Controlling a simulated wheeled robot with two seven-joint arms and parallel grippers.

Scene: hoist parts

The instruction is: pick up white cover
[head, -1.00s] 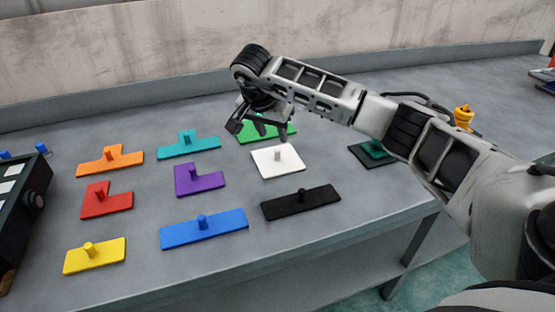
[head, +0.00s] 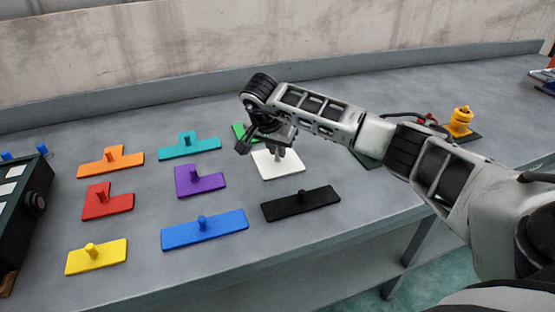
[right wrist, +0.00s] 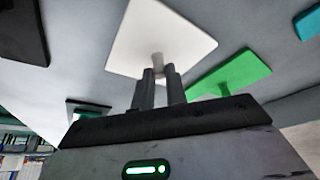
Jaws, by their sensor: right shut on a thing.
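The white cover (head: 283,166) is a flat white square plate with a peg on top, lying on the grey table. My right gripper (head: 276,150) is over it, with its fingers down at the peg. In the right wrist view, the right gripper's fingers (right wrist: 159,80) are closed around the peg of the white cover (right wrist: 155,32). The gripper hides part of the cover's rear in the head view. I cannot tell any gap between cover and table. My left gripper is not in view.
A green piece (head: 238,131) lies just behind, partly hidden by my arm. A black plate (head: 300,204) lies in front, a purple piece (head: 203,182) to the left, and a blue plate (head: 203,230) front left. A yellow knobbed part (head: 460,120) stands at right.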

